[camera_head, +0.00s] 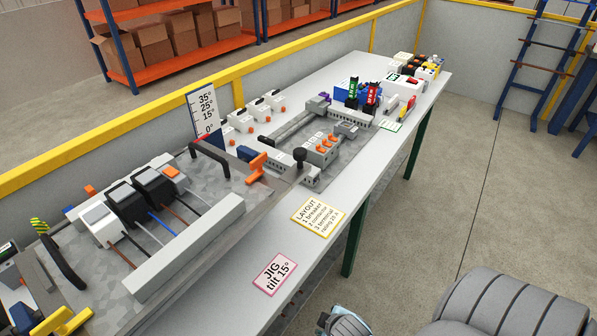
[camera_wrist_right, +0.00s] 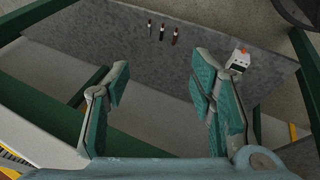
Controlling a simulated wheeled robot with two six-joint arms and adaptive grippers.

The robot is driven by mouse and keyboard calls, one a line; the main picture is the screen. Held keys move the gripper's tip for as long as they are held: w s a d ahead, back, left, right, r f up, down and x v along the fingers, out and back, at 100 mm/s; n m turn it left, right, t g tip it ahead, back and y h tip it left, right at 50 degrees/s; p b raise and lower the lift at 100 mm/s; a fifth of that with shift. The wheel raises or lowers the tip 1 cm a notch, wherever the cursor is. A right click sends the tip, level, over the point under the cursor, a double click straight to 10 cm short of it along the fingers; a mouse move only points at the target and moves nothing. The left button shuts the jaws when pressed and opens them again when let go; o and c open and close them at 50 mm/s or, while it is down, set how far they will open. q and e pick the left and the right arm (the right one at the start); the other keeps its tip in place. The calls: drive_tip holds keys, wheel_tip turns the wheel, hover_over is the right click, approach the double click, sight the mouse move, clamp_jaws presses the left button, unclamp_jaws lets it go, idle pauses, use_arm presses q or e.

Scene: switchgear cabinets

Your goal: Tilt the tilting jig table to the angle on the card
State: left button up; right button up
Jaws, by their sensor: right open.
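The jig table (camera_head: 100,255) is a grey mottled plate at the left of the head view, with black handles at its ends. It looks about flat, with its far edge near the 0° mark of the upright angle scale (camera_head: 204,108). The pink card (camera_head: 275,273) reads "JIG tilt 15°". An orange lever (camera_head: 256,167) and a black ball knob (camera_head: 300,155) stand at the plate's right end. My right gripper (camera_wrist_right: 155,90) is open and empty in the right wrist view, above a grey surface. My left gripper is not in view.
Breakers with wires (camera_head: 130,205) sit on the plate behind a long pale bar (camera_head: 185,245). A layout card (camera_head: 315,218) and a rail assembly (camera_head: 320,150) lie further along the bench. A yellow rail (camera_head: 120,130) runs behind.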

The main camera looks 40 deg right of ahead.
drive_tip(key=w+d+r+n+t+h, duration=0.1)
drive_tip(key=w+d+r+n+t, duration=0.2)
drive_tip(key=r, duration=0.5)
drive_tip(key=n+t+h, duration=0.5)
drive_tip(key=n+t, duration=0.3)
drive_tip(key=n, duration=1.4)
approach(301, 156)
drive_tip(key=x, duration=1.1)
drive_tip(key=shift+w+d, duration=0.15)
drive_tip(key=shift+w, duration=0.1)
drive_tip(key=shift+w+r, duration=0.1)
drive_tip(key=shift+c, duration=0.4)
clamp_jaws()
